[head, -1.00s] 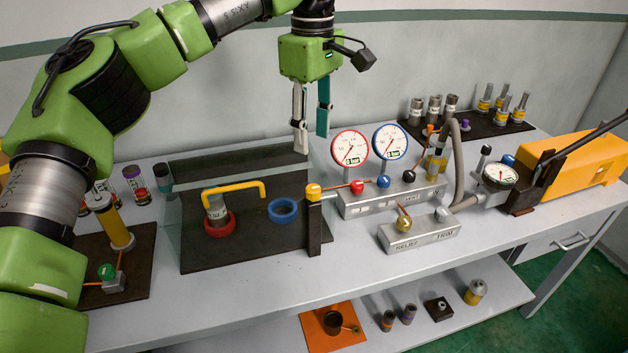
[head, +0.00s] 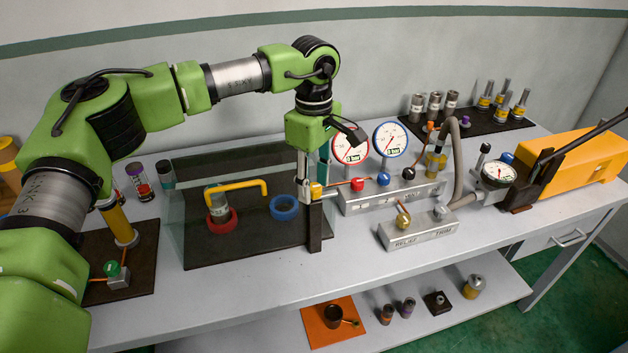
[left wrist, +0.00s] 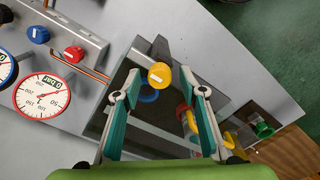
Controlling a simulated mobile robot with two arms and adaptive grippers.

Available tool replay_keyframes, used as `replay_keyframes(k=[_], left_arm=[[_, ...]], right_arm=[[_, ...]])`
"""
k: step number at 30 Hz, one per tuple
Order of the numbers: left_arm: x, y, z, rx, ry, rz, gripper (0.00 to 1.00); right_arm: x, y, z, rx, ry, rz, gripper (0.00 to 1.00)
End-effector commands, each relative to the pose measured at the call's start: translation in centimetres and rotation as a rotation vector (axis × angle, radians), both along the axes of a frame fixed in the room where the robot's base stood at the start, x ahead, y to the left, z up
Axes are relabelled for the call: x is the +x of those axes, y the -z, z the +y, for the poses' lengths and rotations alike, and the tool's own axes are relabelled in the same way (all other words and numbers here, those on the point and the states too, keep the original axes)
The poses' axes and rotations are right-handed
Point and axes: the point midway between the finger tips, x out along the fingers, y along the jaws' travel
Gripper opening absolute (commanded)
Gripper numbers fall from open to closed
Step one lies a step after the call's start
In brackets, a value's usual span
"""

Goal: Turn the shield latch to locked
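The shield latch is a yellow knob (head: 316,190) with a small white label, on a dark post (head: 314,236) at the right end of the clear shield (head: 176,220). My left gripper (head: 312,200) points down at the latch. In the left wrist view the yellow knob (left wrist: 160,75) lies between the two fingertips of the open left gripper (left wrist: 159,88), with a gap showing on each side. I cannot tell how deep the knob sits between the fingers. The label is too small to read. My right gripper is not in view.
Behind the shield are a yellow handle (head: 235,188), a red ring (head: 222,225) and a blue ring (head: 284,208). Close right of the latch stand a red-rimmed gauge (head: 350,145) and a valve manifold (head: 395,198) with coloured knobs. The bench front below the latch is clear.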

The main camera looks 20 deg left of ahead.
Motion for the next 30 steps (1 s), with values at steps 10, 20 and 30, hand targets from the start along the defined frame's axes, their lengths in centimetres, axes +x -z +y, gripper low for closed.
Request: replay_keyframes(k=[10, 20, 30], left_arm=[[0.0, 0.0, 0.0, 0.0, -0.001, 0.0, 0.0], [0.0, 0.1, 0.0, 0.0, -0.083, 0.001, 0.0], [0.0, 0.2, 0.0, -0.001, -0.354, 0.0, 0.0]], right_arm=[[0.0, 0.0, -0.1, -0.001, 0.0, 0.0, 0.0], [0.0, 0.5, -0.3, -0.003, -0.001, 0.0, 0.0], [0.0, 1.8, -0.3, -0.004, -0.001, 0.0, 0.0]])
